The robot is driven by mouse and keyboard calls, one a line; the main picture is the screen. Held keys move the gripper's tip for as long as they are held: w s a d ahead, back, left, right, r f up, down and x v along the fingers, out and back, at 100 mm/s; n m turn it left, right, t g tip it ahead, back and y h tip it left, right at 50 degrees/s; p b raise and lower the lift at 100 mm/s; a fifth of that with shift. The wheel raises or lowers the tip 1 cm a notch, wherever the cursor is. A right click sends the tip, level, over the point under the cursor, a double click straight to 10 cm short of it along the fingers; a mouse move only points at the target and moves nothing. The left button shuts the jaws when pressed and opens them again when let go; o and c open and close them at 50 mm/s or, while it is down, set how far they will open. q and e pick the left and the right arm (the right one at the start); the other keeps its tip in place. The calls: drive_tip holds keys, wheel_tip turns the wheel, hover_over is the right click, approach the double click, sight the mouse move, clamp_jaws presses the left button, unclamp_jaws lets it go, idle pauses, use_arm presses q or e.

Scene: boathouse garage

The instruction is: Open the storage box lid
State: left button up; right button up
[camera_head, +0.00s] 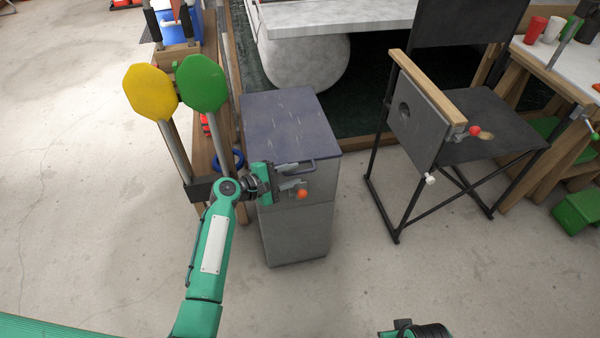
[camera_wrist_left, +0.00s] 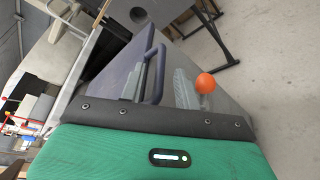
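The storage box (camera_head: 297,230) is a tall grey cabinet-like box standing on the floor in the head view. Its dark blue-grey lid (camera_head: 288,115) lies flat and closed on top. A bar handle (camera_head: 295,168) sticks out at the lid's front edge; it also shows in the left wrist view (camera_wrist_left: 159,72). My left gripper (camera_head: 293,181) is at the box front by the handle. Its fingers look apart, one on each side of the handle bar in the wrist view; contact is unclear. Only part of my right arm shows at the bottom edge, without fingers.
An orange ball (camera_head: 301,194) shows by the left fingers at the box front. A wooden rack with yellow (camera_head: 151,92) and green (camera_head: 202,83) paddles stands close left. A black folding chair (camera_head: 480,125) stands right. Floor in front is clear.

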sight(300, 172)
use_arm(q)
drive_tip(key=shift+x, duration=1.7)
clamp_jaws()
